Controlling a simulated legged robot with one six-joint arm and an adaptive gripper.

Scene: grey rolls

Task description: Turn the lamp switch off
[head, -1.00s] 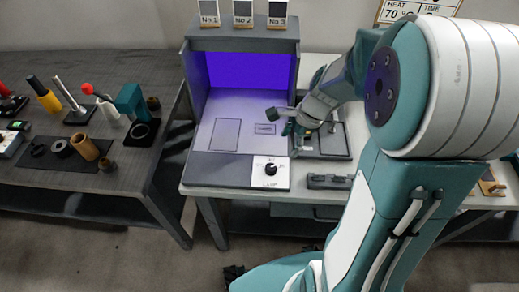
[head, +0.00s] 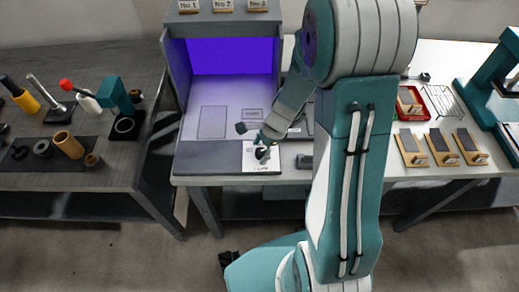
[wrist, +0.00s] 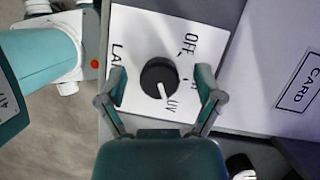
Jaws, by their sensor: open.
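The lamp switch is a round black knob (wrist: 158,77) on a white plate (wrist: 138,27) at the front of the light booth. In the wrist view its white mark points at "UV"; "OFF" is further up and right. Another label is partly hidden by a finger. My gripper (wrist: 160,84) is open, with one fingertip on each side of the knob in the picture and no clear contact. In the head view my gripper (head: 264,136) is over the plate (head: 250,164), partly covering the knob.
The light booth (head: 176,85) glows purple inside, with a marked "CARD" rectangle (wrist: 300,82) on its floor. The left table (head: 115,180) holds several tools. Wooden blocks (head: 440,146) and a red tray (head: 432,94) lie on the right bench.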

